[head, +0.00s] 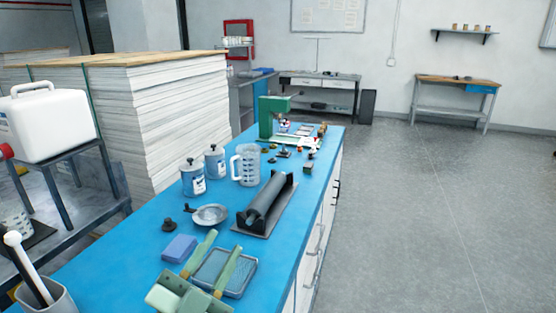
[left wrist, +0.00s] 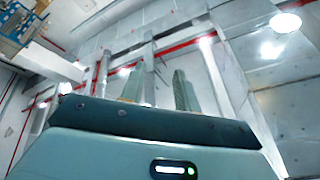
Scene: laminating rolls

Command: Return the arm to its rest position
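My left gripper (head: 226,242) is at the bottom of the head view, over the near part of the blue bench, in front of a wire-mesh tray. Its two pale green fingers are spread apart with nothing held between them. In the left wrist view the two fingers (left wrist: 158,87) also stand apart and empty, against the ceiling, beams and lights. My right arm and gripper are not in view.
The blue bench (head: 110,258) carries a blue sponge (head: 180,248), the mesh tray (head: 238,283), a black roller on a stand (head: 266,203), a clear jug (head: 247,166) and two canisters (head: 193,181). Open floor (head: 430,210) lies to the right.

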